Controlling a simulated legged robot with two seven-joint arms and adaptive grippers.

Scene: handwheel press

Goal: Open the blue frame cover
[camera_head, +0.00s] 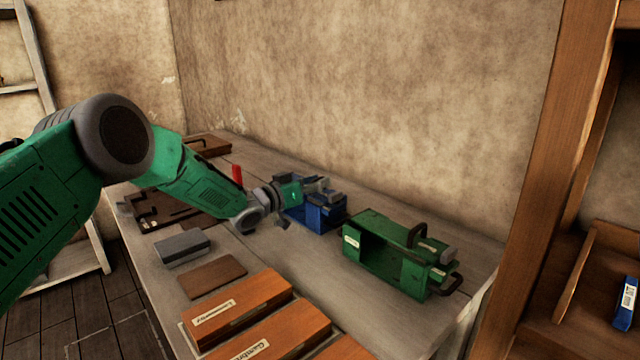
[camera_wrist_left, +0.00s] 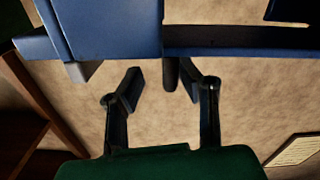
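The blue frame (camera_head: 325,217) stands on the workbench, left of the green machine block. My left gripper (camera_head: 322,186) is at the top of the blue frame and partly covers it, so how its cover sits is hard to tell in the head view. In the left wrist view, blue panels of the frame (camera_wrist_left: 110,25) fill the top. The left gripper's two fingers (camera_wrist_left: 160,88) are apart there, with a dark peg (camera_wrist_left: 171,72) showing between them. I cannot tell whether a finger touches it. My right gripper is not in view.
The green block with dark handles (camera_head: 390,255) stands close to the right of the blue frame. Orange-brown labelled boxes (camera_head: 238,308), a grey block (camera_head: 183,247) and a brown plate (camera_head: 212,276) lie nearer on the bench. A red piece (camera_head: 237,174) stands behind my left forearm.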

